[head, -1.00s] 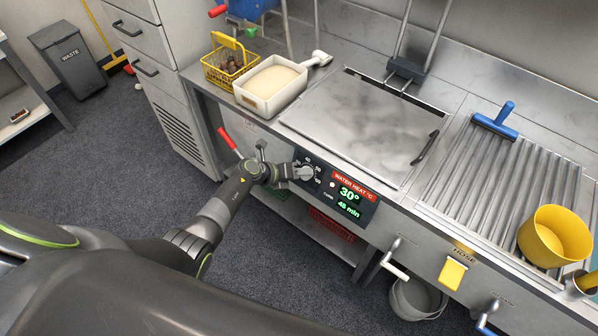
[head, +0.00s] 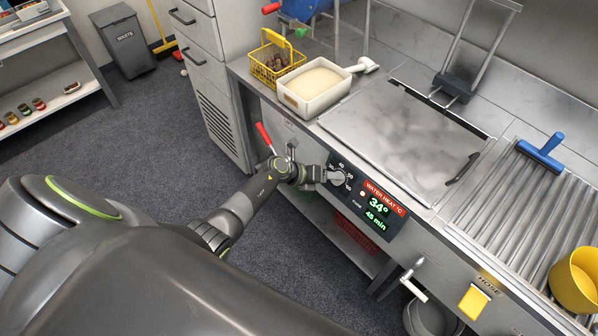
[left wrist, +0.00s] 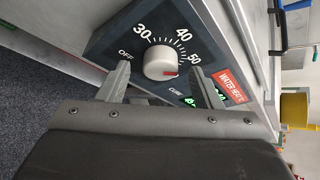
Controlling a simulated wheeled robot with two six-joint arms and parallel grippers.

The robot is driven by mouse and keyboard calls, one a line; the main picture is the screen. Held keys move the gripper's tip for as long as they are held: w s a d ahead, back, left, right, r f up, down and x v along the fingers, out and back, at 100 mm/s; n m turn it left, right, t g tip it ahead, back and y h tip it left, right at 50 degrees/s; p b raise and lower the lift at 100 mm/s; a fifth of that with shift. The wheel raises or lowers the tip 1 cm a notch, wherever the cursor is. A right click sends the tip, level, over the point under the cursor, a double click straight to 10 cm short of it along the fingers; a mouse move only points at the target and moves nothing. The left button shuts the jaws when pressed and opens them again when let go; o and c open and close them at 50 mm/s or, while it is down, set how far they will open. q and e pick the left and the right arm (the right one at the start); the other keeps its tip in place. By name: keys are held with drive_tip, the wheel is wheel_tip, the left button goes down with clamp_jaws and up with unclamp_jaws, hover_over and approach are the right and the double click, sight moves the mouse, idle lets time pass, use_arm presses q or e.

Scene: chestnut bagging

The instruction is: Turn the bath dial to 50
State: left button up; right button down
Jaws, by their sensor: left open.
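The bath dial (left wrist: 160,61) is a round pale knob with a red mark, on a dark panel (left wrist: 112,38) with a scale showing 30, 40, 50 and OFF. In the left wrist view the red mark sits at the knob's lower right edge. In the head view the dial (head: 338,178) is at the panel's left end, and the display (head: 378,207) reads 34° and 45 min. My left gripper (left wrist: 159,75) is open, one finger on each side of the dial; whether they touch it I cannot tell. My right gripper is not in view.
Above the panel is a steel bath lid (head: 405,135). A white tub (head: 315,88) and a yellow basket (head: 277,66) stand on the counter to its left. A red-handled lever (head: 265,136) is close to my left wrist. A ribbed drainer (head: 520,220) lies to the right.

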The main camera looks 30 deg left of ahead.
use_arm(q)
drive_tip(key=v, duration=1.5)
drive_tip(key=shift+s+r, duration=0.25)
drive_tip(key=shift+a, duration=0.1)
drive_tip(key=s+a+f+n+t+y+b, duration=0.1)
drive_tip(key=s+a+f+n+y, duration=0.1)
drive_tip(key=s+f+n, duration=0.4)
drive_tip(key=s+a+f+n+t+y, duration=0.1)
drive_tip(key=a+f+n+y, duration=0.2)
drive_tip(key=f+n, duration=0.6)
drive_tip(key=s+a+f+n+t+y+b, duration=0.1)
drive_tip(key=s+a+f+n+y, duration=0.1)
drive_tip(key=s+f+n, duration=0.4)
drive_tip(key=s+d+f+n+g, duration=0.1)
drive_tip(key=s+f+n+g, duration=0.2)
drive_tip(key=s+f, duration=0.3)
drive_tip(key=s+d+f+n+g+y+b, duration=0.1)
drive_tip(key=s+f+n, duration=0.4)
drive_tip(key=s, duration=0.8)
drive_tip(key=s+d+f+n+g, duration=0.2)
drive_tip(key=s+f+n+g, duration=0.3)
drive_tip(key=s+f, duration=0.3)
drive_tip(key=shift+s+g+y, duration=0.4)
drive_tip(key=shift+s+g, duration=0.2)
drive_tip(key=shift+s, duration=0.2)
